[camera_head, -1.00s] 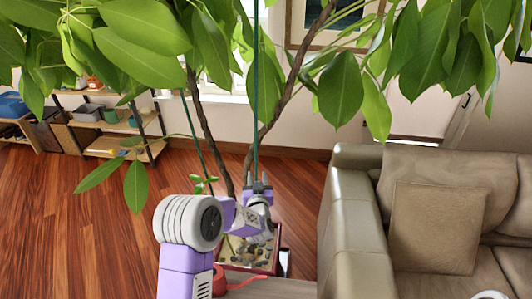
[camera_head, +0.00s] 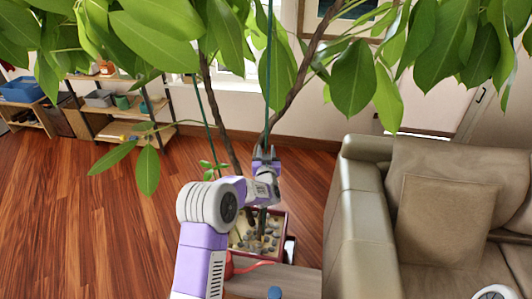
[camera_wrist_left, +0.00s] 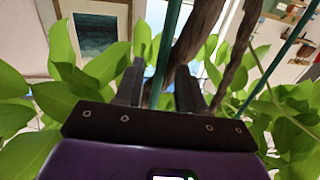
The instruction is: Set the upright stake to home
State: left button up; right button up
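The upright stake (camera_head: 269,70) is a thin green rod standing nearly vertical among the leaves of a potted plant. My left gripper (camera_head: 265,154) is at the stake, below the leaves and above the pot. In the left wrist view the stake (camera_wrist_left: 166,45) runs between the two dark fingers of my left gripper (camera_wrist_left: 159,88). The fingers are apart, with a gap showing beside the stake. Whether either finger touches it I cannot tell. The lower part of the stake is hidden behind my gripper and arm. My right gripper is not in view.
A second green stake (camera_head: 207,108) leans beside the brown stems (camera_head: 218,125). The red-rimmed pot (camera_head: 286,226) with pebbles stands below my left gripper. A sofa (camera_head: 349,225) is close on the right. Shelves (camera_head: 125,110) stand at the back left; the wood floor there is clear.

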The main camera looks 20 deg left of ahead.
pick_arm(q)
grip_shut()
notch_tip(320, 180, down, 8)
jog(key=b, duration=0.6)
jog(key=shift+r, duration=0.2)
jog(key=shift+s, duration=0.1)
grip_release()
jog(key=shift+a, duration=0.1)
jog(key=shift+r, duration=0.1)
